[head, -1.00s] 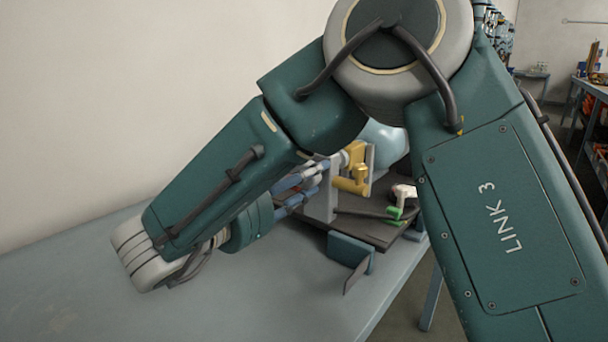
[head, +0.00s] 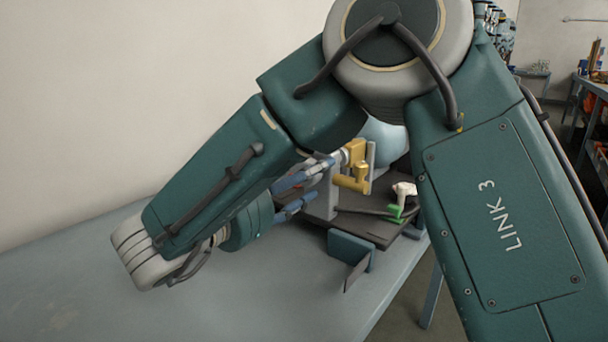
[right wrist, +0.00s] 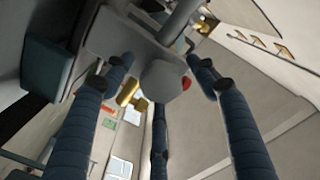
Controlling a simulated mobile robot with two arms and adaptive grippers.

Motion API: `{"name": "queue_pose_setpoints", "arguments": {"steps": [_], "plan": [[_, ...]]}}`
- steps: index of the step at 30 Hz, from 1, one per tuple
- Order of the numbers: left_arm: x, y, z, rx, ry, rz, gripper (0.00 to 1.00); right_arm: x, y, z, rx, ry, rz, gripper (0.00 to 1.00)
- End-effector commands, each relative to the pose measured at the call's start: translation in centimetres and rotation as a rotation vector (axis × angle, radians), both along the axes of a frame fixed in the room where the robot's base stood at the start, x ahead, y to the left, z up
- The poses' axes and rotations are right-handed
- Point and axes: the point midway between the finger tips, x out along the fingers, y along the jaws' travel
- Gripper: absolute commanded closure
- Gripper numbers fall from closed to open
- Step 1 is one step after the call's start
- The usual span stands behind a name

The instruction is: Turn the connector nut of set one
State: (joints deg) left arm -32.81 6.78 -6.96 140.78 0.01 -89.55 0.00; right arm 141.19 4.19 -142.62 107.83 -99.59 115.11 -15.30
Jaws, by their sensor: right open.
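A brass valve fitting (head: 356,170) of a breathing set is held by a grey upright bracket (head: 321,203), with a pale blue cylinder (head: 388,142) behind it. My right gripper (head: 318,182) is left of the fitting, its blue fingers apart and pointing at it. In the right wrist view my right gripper's fingers (right wrist: 160,78) are spread around a rounded grey part (right wrist: 163,79) with a red spot at its side. They look clear of it. I cannot tell for sure whether this part is the connector nut. A brass piece (right wrist: 128,92) shows behind it. My left gripper is not in view.
The dark base board (head: 372,229) bears a white and green part (head: 401,203). A teal block (head: 350,251) with a thin plate stands at its near side. The blue-grey table (head: 230,305) is bare in front. My right arm hides much of the set.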

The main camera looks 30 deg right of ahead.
Motion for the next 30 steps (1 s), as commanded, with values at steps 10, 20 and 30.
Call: {"name": "queue_pose_setpoints", "arguments": {"steps": [10, 20, 30], "plan": [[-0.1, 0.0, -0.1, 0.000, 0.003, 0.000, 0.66, -1.7, 5.3, 0.1, -0.004, -0.003, 0.005, 0.42], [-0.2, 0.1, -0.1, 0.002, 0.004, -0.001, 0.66, -3.6, 10.5, 0.0, -0.001, 0.000, 0.003, 0.42], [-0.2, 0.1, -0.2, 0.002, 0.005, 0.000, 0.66, -3.9, 11.3, 0.0, 0.001, 0.001, 0.000, 0.42]]}}
